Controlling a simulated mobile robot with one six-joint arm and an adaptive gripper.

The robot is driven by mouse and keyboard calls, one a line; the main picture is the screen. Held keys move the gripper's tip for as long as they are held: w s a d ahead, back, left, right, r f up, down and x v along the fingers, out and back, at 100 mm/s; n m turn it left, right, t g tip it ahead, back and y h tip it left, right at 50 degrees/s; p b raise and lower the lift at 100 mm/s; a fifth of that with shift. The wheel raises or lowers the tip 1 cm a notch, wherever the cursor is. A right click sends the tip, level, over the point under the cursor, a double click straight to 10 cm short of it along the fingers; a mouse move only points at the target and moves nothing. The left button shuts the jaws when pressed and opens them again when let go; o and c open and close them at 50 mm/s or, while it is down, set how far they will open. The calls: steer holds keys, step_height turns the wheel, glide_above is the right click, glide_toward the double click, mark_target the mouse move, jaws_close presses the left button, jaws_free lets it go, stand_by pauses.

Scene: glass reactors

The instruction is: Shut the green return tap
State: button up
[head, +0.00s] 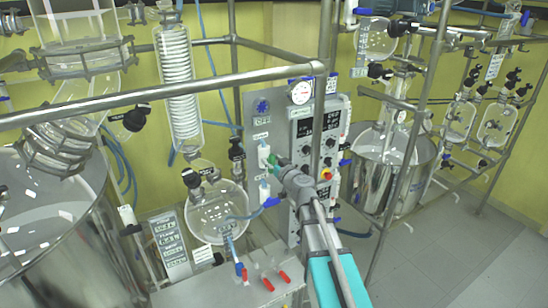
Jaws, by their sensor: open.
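A small green tap (272,161) shows at the left part of the grey control panel (257,104). It sits on a white fitting, and only a small part of it is visible. My gripper (281,168) is right at the tap, reaching in from the lower right. Its jaws are open, but its fingertips are small and dark here. I cannot tell whether they touch the tap or stand around it. The tap's handle angle is partly hidden by my gripper.
A blue tap (272,202) lies just below my gripper. A round glass flask (217,213) hangs left of the panel. Red-handled taps (268,284) stand on the box in front. A steel rail (150,93) crosses above. Open floor (460,255) lies to the right.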

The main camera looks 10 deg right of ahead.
steer(key=shift+w+a, duration=0.1)
steer(key=shift+w, duration=0.2)
jaws_close()
steer(key=shift+d, duration=0.4)
steer(key=shift+a, duration=0.3)
